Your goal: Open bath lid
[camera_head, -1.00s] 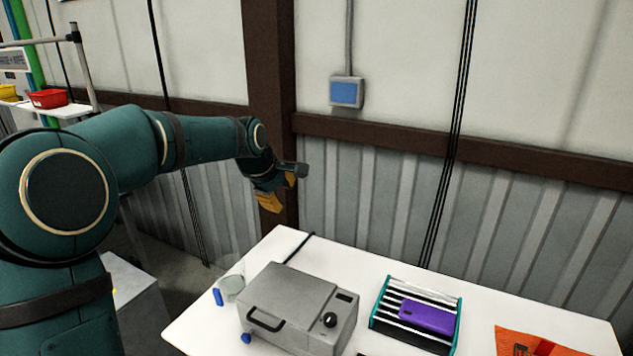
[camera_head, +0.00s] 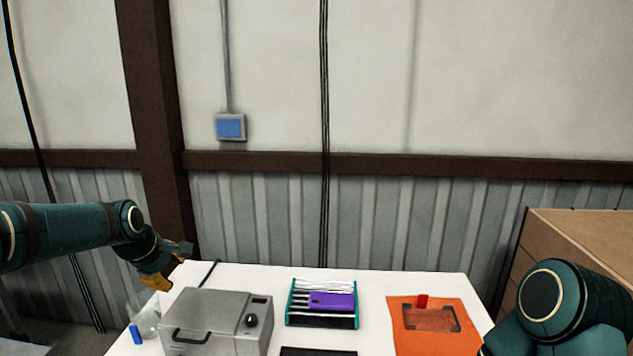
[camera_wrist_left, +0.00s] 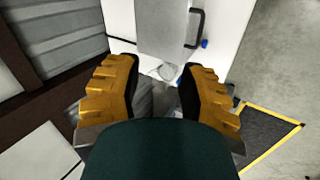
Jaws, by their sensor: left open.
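The bath (camera_head: 222,338) is a grey metal box on the white table, with a black knob on its front right. Its lid (camera_head: 205,305) is down, with a black handle (camera_head: 190,335) at the front edge. The lid (camera_wrist_left: 165,28) and handle (camera_wrist_left: 196,28) also show in the left wrist view, ahead of the fingers. My left gripper (camera_head: 166,277) is open and empty, behind and to the left of the bath, apart from it. Its yellow fingers (camera_wrist_left: 158,92) are spread in the wrist view. My right arm shows at the right, but its gripper is out of view.
A rack (camera_head: 322,320) with a purple device (camera_head: 331,301) stands right of the bath. An orange mat (camera_head: 405,340) holds a wire basket (camera_head: 430,318) and a red piece (camera_head: 422,300). A glass vessel (camera_head: 149,322) and a blue item (camera_head: 135,334) lie left of the bath.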

